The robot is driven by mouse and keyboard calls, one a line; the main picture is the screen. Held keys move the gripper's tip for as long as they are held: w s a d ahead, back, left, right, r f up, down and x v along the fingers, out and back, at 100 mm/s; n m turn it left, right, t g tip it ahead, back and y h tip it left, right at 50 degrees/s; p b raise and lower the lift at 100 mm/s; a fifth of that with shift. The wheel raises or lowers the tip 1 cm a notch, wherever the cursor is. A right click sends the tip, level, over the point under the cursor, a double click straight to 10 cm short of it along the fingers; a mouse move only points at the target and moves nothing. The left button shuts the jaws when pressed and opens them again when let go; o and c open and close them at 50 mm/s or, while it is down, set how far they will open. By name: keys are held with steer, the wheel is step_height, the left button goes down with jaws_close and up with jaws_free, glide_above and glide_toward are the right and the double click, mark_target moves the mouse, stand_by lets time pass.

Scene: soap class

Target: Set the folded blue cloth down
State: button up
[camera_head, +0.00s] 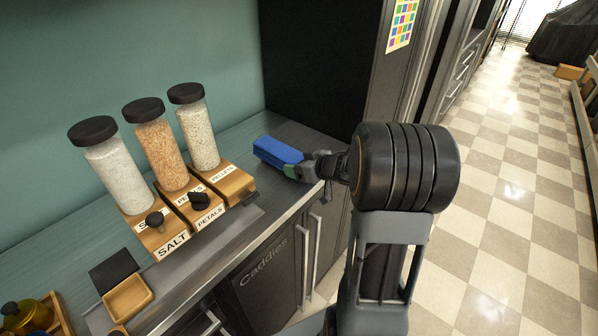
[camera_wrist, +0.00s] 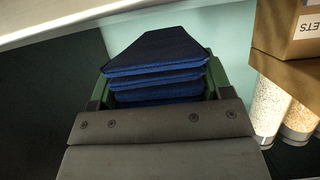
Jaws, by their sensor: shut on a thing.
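The folded blue cloth (camera_head: 277,152) is a thick bright-blue stack at the far right end of the grey counter, in front of the dark tall cabinet side. My gripper (camera_head: 293,169) reaches in from the right and is shut on the cloth's near end. In the wrist view the cloth (camera_wrist: 156,62) shows as several dark-blue layers between the green fingers of my gripper (camera_wrist: 157,92). The cloth is level and low over the counter top; I cannot tell whether its underside touches. The fingers hide part of its near end.
Three clear dispensers with black lids stand left of the cloth: salt (camera_head: 118,180), petals (camera_head: 162,152) and pellets (camera_head: 197,132), on wooden bases. A small wooden tray (camera_head: 128,297) lies nearer on the counter (camera_head: 238,140). Bare counter lies between the pellets base and the cloth.

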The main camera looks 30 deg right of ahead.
steer(key=shift+f, duration=1.15)
steer(key=shift+f, duration=0.1)
steer(key=o, duration=1)
